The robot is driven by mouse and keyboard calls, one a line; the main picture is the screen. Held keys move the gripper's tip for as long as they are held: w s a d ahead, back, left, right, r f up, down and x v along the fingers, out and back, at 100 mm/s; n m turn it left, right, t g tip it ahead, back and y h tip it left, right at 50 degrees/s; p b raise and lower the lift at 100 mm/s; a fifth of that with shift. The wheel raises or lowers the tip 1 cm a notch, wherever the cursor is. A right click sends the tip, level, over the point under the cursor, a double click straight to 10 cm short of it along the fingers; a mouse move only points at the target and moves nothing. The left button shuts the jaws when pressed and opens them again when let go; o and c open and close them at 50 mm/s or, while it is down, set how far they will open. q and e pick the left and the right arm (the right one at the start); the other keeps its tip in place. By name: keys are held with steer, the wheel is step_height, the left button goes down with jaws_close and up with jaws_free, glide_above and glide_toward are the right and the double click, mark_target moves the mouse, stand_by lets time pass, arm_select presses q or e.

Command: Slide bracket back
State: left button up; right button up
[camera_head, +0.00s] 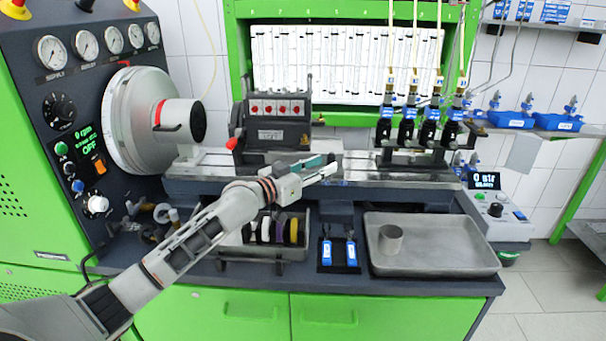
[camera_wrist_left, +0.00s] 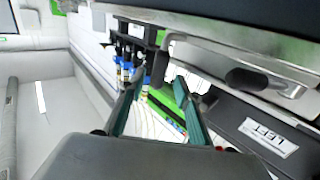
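A dark pump block (camera_head: 275,133) with several red dots on its front sits on the metal bench rail (camera_head: 365,177). To its right, a dark stand (camera_head: 418,157) carries several injectors on the same rail. I cannot tell for sure which part is the bracket. My left gripper (camera_head: 332,168) is just in front of the rail, between pump block and stand. In the left wrist view its two teal fingers (camera_wrist_left: 152,90) are spread apart. A small dark post (camera_wrist_left: 160,66) shows between or behind the fingertips; contact cannot be told. My right gripper is not in view.
A metal tray (camera_head: 455,262) with a grey cup (camera_head: 390,240) stands at front right. A bin of rings (camera_head: 262,248) and two blue-tagged parts (camera_head: 338,252) are below the rail. A large round drum (camera_head: 140,120) is at left. A "LEFT" label (camera_wrist_left: 268,137) shows near the gripper.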

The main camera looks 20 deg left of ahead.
arm_select(q)
steer(key=v, duration=0.8)
steer(key=shift+s, duration=0.1)
